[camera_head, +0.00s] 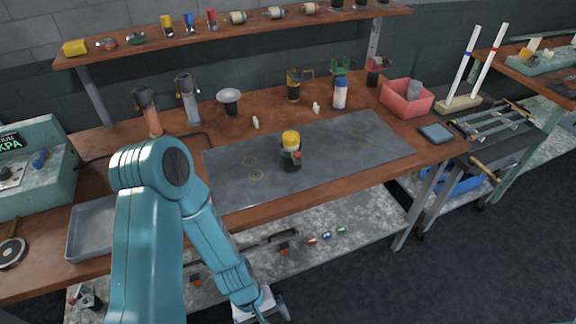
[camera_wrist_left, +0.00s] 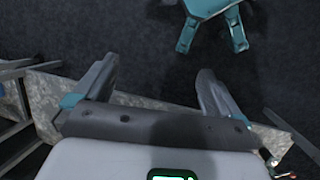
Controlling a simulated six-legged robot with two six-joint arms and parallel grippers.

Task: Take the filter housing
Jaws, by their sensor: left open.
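A small upright piece with a yellow top and a dark body (camera_head: 291,150), which looks like the filter housing, stands on the grey mat (camera_head: 225,172) near its middle. A little red shows on its body. My left gripper (camera_head: 272,310) is low at the bottom edge of the head view, in front of the bench and well below the mat, apart from the piece. In the left wrist view its two fingers (camera_wrist_left: 158,68) are spread with nothing between them, above dark floor. The filter housing does not show in the wrist view. My right gripper is in neither view.
The wooden bench (camera_head: 185,165) carries a grey tray (camera_head: 92,228) at the left, a white-and-blue bottle (camera_head: 340,95) behind the mat and a red bin (camera_head: 407,98) at the right. A lower shelf (camera_head: 360,213) lies beneath. The mat around the piece is mostly clear.

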